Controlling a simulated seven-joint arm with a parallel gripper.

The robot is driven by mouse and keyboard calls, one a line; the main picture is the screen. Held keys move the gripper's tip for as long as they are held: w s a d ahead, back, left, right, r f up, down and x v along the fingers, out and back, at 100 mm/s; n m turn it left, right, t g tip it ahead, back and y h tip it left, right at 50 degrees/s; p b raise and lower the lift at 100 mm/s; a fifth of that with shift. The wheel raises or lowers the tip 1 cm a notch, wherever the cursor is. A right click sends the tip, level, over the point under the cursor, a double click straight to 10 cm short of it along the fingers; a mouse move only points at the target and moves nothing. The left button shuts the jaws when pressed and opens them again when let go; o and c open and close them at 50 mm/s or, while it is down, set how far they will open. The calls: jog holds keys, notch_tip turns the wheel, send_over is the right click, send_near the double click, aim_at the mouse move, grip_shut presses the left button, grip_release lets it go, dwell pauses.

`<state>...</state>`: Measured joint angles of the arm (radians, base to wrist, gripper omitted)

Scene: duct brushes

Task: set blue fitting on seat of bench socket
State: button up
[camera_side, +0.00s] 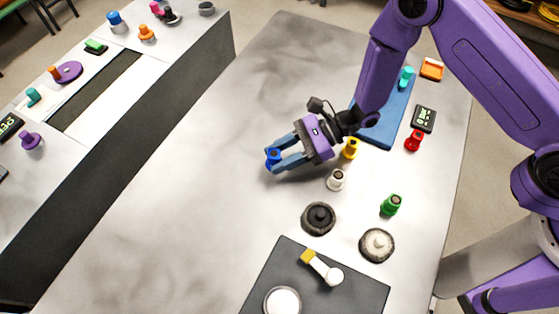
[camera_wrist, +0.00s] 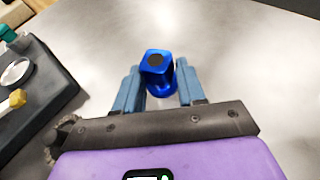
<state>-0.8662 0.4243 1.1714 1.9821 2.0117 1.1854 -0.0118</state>
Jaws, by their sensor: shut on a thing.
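My gripper (camera_side: 279,158) is shut on a blue fitting (camera_side: 271,157), which sits between the fingertips. In the wrist view the fitting (camera_wrist: 156,70) has a squarish top with a dark round recess and a wider round foot below. It looks roughly upright, over the open part of the grey table; whether it touches the surface is hard to tell. I cannot pick out the bench socket with certainty. A dark board (camera_side: 262,262) at the bottom carries a white disc (camera_side: 283,301) and a white piece with a yellow end (camera_side: 322,268); a teal part (camera_wrist: 8,33) shows there in the wrist view.
White (camera_side: 336,180), yellow (camera_side: 350,149), red (camera_side: 413,141) and green (camera_side: 390,205) fittings stand right of my gripper. A blue board (camera_side: 379,134) is behind. The table's left part is clear.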

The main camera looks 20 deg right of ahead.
aim_at(277, 152)
jog(key=shift+w+a+f, duration=0.1)
jog(key=shift+a+f, duration=0.05)
jog(key=shift+f, duration=1.55)
jog(key=shift+f, duration=0.15)
jog(key=o, duration=1.1)
jog(key=shift+c, duration=0.2)
jog(key=shift+d+r, duration=0.2)
jog(key=shift+r, duration=0.05)
jog(key=v, duration=0.4)
jog(key=shift+w+d, duration=0.1)
jog(key=shift+d, duration=0.05)
notch_tip(277, 152, up, 6)
jog(key=shift+d+f, duration=0.15)
jog(key=shift+r, duration=0.75)
